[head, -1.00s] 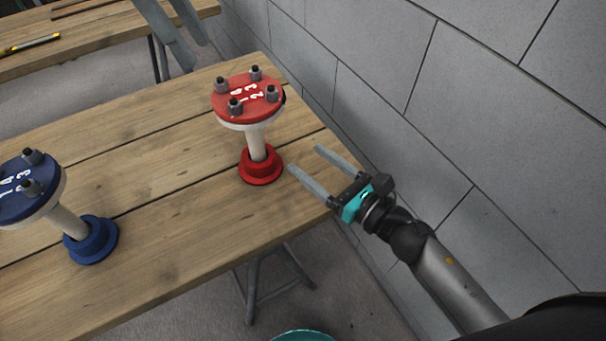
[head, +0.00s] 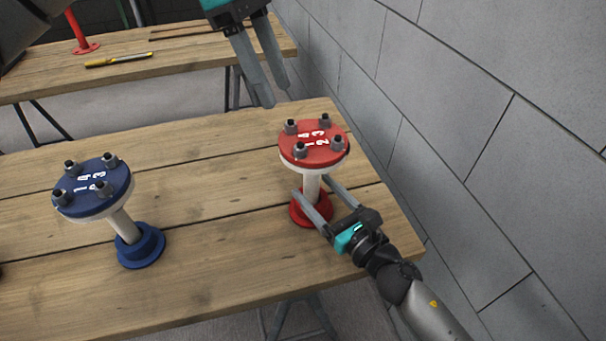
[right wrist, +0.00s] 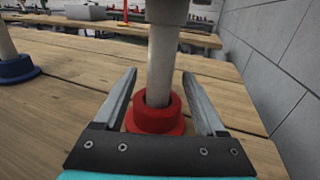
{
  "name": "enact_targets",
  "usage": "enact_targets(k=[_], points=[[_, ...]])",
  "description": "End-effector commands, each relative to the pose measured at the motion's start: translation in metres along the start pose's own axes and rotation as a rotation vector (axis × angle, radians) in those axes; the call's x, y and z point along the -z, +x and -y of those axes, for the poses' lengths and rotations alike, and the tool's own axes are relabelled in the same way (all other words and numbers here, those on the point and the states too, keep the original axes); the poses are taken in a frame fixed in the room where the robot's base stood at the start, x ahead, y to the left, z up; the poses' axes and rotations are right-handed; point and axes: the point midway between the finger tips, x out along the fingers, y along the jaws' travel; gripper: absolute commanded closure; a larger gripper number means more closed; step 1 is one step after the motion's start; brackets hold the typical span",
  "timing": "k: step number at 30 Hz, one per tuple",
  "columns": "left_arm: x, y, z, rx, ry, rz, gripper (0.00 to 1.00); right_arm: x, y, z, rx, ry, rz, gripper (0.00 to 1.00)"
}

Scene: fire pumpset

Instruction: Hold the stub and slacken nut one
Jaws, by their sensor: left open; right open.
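The red stub has a red top flange (head: 314,145) with nuts numbered in white, a pale pipe (head: 311,184) and a red base (head: 303,213) on the near table. My right gripper (head: 312,184) is open, its fingers reaching to either side of the pipe low down. In the right wrist view the pipe (right wrist: 161,65) stands between the open fingers (right wrist: 163,85), apart from both, above the red base (right wrist: 157,115). My left gripper (head: 277,96) is open and empty, above and behind the red flange, pointing down. The number beside each nut is hard to match.
A blue stub (head: 94,187) with a numbered flange stands to the left on the same table (head: 215,240). A grey wall (head: 450,130) runs close on the right. A second table (head: 190,62) behind holds a yellow tool (head: 119,60).

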Motion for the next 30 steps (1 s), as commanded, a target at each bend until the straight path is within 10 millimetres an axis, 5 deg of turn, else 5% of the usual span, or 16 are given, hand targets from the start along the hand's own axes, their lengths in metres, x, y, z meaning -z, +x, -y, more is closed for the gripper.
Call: enact_targets(k=[10, 23, 30], points=[[0.0, 0.0, 0.0, 0.0, 0.0, 0.0, 0.5, -0.001, 0.045, 0.0, 0.0, 0.002, 0.001, 0.27], [0.0, 0.0, 0.0, 0.0, 0.0, 0.0, 0.5, 0.0, 0.053, 0.0, 0.0, 0.001, 0.0, 0.27], [0.0, 0.0, 0.0, 0.0, 0.0, 0.0, 0.5, 0.0, 0.053, 0.0, 0.0, 0.001, 0.0, 0.54]])
